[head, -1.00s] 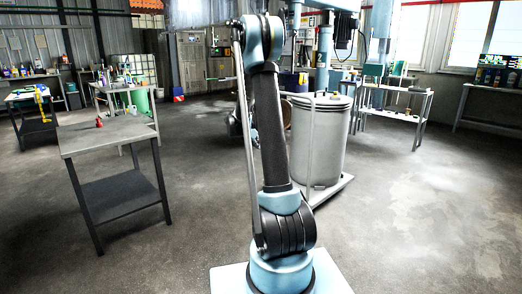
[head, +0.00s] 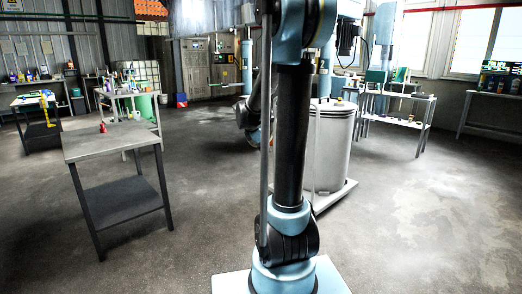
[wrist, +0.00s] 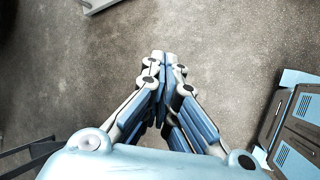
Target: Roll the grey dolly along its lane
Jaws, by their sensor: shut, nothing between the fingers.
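The grey dolly (head: 340,195) stands on the floor right of centre in the head view, with a large grey lidded drum (head: 335,150) on its platform. My arm hides its left part. An upright pale bar rises beside the drum on its near side. In the wrist view my gripper (wrist: 162,62) has its fingertips together, with nothing between them, above bare floor. A pale edge (wrist: 100,5) shows at the top left, apart from the fingers; I cannot tell whether it is the dolly. My gripper's fingers cannot be made out in the head view.
A grey table (head: 112,141) with a small red object (head: 102,128) stands at the left. A bench (head: 400,118) with items stands behind the drum at the right. Cluttered benches line the far left. The floor (head: 430,220) at the right front is open.

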